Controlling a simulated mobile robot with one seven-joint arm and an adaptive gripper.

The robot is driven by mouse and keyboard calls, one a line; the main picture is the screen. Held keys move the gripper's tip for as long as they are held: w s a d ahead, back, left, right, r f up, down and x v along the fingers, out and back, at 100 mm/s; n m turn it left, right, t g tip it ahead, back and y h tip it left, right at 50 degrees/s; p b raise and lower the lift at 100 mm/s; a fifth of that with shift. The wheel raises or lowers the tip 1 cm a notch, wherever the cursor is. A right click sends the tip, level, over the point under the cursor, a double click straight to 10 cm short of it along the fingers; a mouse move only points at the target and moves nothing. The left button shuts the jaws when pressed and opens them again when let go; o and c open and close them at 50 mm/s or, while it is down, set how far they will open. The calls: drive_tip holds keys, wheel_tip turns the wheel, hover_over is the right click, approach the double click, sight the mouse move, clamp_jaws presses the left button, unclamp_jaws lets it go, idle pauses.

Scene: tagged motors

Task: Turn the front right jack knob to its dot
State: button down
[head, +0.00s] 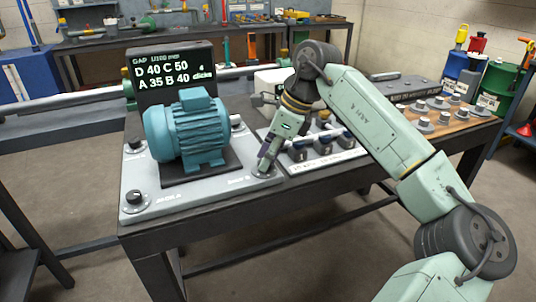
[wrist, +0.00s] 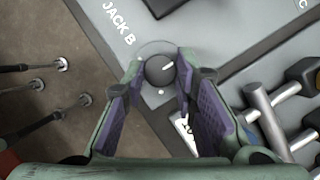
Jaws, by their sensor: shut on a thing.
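The front right jack knob, jack B (wrist: 160,69), is a dark round knob on the grey base plate (head: 200,200). Its white pointer line aims to the upper right in the wrist view. A white dot (wrist: 160,92) lies on the plate just below the knob in that view, apart from the pointer's direction. My gripper (wrist: 161,72) has its purple-padded fingers on either side of the knob and is shut on it. In the head view my gripper (head: 266,165) reaches down at the plate's front right corner and hides most of the knob.
A teal motor (head: 187,130) stands on the plate, left of my gripper. The front left knob (head: 135,199) is at jack A. A black display (head: 175,72) behind reads D 40, C 50, A 35, B 40, 4 clicks. A white-edged tray of tools (head: 325,163) lies close on the right.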

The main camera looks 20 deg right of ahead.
idle(0.4)
drive_tip(key=c, duration=1.3)
unclamp_jaws()
drive_tip(key=v, duration=1.2)
drive_tip(key=shift+a, duration=0.1)
